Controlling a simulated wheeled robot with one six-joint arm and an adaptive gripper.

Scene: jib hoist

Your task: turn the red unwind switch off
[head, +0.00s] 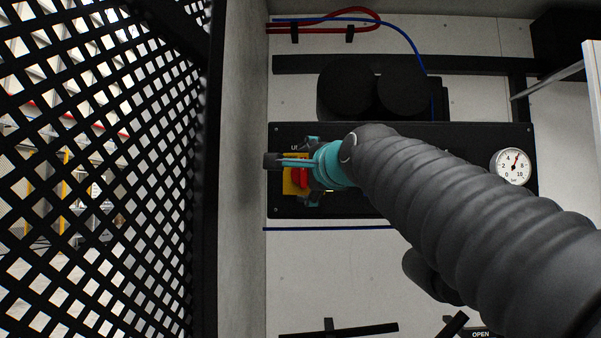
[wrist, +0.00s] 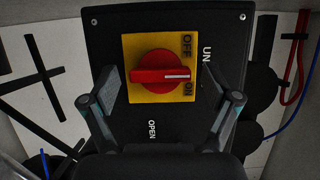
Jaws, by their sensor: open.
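The red unwind switch (wrist: 150,76) is a rotary knob on a yellow plate (wrist: 138,44). In the wrist view its white pointer line points right, nearer the ON label than the OFF label. In the head view the red knob (head: 300,178) is partly hidden behind my gripper (head: 311,171). My gripper (wrist: 160,80) is open, with one finger on each side of the knob in the wrist view. A gap shows between each finger and the knob, and I see nothing held. The depth between fingertips and panel is hard to tell.
The switch sits on a black panel (head: 440,145) with a round pressure gauge (head: 513,167) at its right. A black mesh guard (head: 100,150) and a grey wall (head: 240,170) stand to the left. Red and blue hoses (head: 340,18) run above.

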